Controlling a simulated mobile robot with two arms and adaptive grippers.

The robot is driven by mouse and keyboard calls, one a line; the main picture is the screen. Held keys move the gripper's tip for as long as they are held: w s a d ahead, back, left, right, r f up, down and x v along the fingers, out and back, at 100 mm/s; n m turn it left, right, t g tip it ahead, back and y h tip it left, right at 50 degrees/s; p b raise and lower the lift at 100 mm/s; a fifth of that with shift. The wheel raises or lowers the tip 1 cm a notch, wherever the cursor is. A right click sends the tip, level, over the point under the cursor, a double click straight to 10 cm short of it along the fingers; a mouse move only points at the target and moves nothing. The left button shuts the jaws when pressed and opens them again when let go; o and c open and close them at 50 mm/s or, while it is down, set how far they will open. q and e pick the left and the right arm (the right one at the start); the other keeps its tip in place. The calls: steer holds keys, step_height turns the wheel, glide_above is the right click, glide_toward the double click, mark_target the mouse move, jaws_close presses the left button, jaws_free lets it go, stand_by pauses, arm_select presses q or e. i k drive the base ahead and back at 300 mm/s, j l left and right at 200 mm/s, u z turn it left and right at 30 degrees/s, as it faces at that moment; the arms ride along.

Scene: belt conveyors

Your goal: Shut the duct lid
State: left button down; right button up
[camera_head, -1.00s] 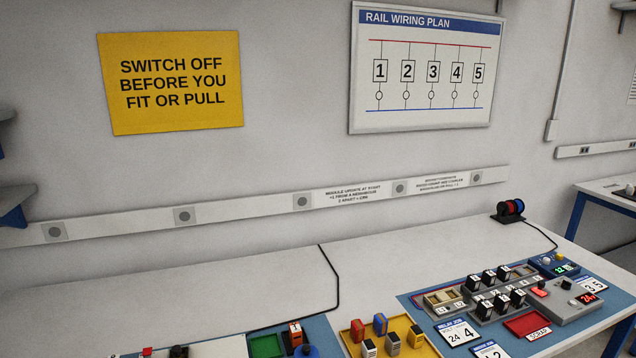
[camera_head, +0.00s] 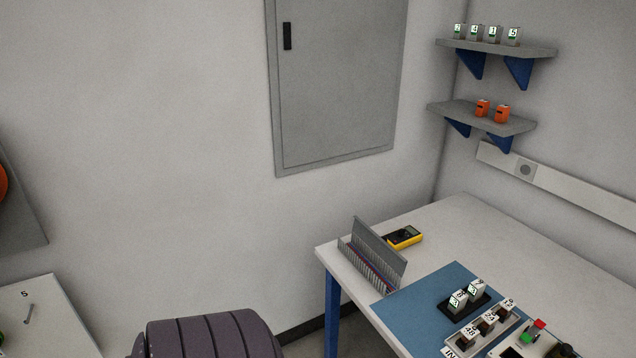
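A grey slotted wiring duct (camera_head: 365,266) lies along the left edge of the white table. Its grey lid (camera_head: 380,245) stands raised and tilted on the far side of the duct, so the duct is open. Red and blue wires show faintly inside. Neither gripper shows in the head view. A dark ribbed rounded shape at the bottom left of centre is too cut off to identify.
A yellow multimeter (camera_head: 404,237) lies just right of the lid. A blue mat (camera_head: 430,298) carries a black holder with modules and a grey block (camera_head: 482,332). Two wall shelves (camera_head: 490,118) hang above the table's far corner. Bare table (camera_head: 470,225) lies behind the mat.

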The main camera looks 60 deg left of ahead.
mark_target(379, 244)
steer(key=u, duration=1.65)
steer(key=i+j+u, duration=0.1)
steer(key=u, duration=0.25)
steer(key=i+u, duration=0.3)
steer(key=k+j, duration=0.05)
steer(key=k, duration=0.05)
